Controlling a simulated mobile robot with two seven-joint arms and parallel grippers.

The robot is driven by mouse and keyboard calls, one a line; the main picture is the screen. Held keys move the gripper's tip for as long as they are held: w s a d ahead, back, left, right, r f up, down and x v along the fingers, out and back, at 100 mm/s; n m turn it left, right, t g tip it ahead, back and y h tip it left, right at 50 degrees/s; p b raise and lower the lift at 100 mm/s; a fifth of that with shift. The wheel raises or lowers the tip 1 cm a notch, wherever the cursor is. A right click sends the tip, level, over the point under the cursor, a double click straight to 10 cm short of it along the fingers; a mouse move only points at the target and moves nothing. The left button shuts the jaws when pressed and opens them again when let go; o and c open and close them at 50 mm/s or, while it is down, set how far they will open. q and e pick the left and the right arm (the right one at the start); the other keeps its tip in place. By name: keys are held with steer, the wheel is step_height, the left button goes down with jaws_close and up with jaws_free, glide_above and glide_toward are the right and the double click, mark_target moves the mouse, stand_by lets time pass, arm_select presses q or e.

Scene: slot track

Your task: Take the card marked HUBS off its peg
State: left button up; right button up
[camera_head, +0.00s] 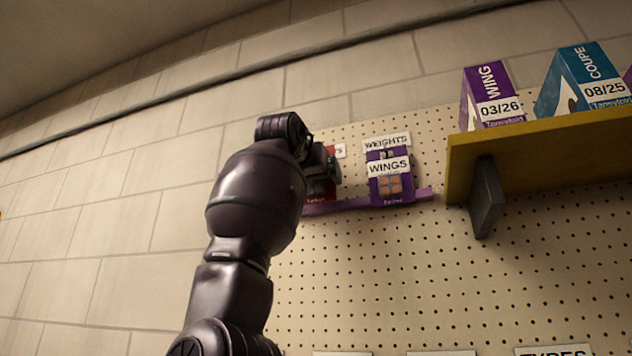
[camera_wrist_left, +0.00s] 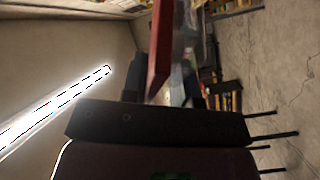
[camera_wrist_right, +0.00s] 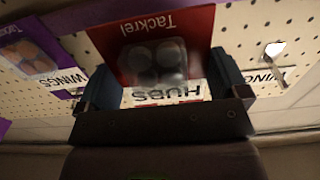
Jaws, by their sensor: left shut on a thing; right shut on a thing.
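The red card marked HUBS (camera_wrist_right: 135,50) shows upside down in the right wrist view, with a dark picture and the word Tackrel. My right gripper (camera_wrist_right: 166,82) is shut on it, one finger at each side. In the head view the card (camera_head: 320,190) is partly hidden behind my right gripper (camera_head: 318,165), close to the pegboard. Its peg is hidden, so I cannot tell whether the card still hangs on it. My left gripper (camera_wrist_left: 162,88) shows only in the left wrist view, shut on a thin red thing (camera_wrist_left: 160,45) seen nearly edge-on.
Purple WINGS packs (camera_head: 385,188) hang just right of the card, under a WEIGHTS label (camera_head: 388,143). A purple strip (camera_head: 423,194) runs below them on the pegboard (camera_head: 380,270). A yellow shelf (camera_head: 540,150) with boxes juts out at right.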

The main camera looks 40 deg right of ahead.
steer(key=shift+v, duration=1.35)
steer(key=shift+s+a+r, duration=0.1)
steer(key=shift+b+v, duration=0.65)
steer(key=shift+v, duration=2.25)
steer(key=shift+r, duration=0.1)
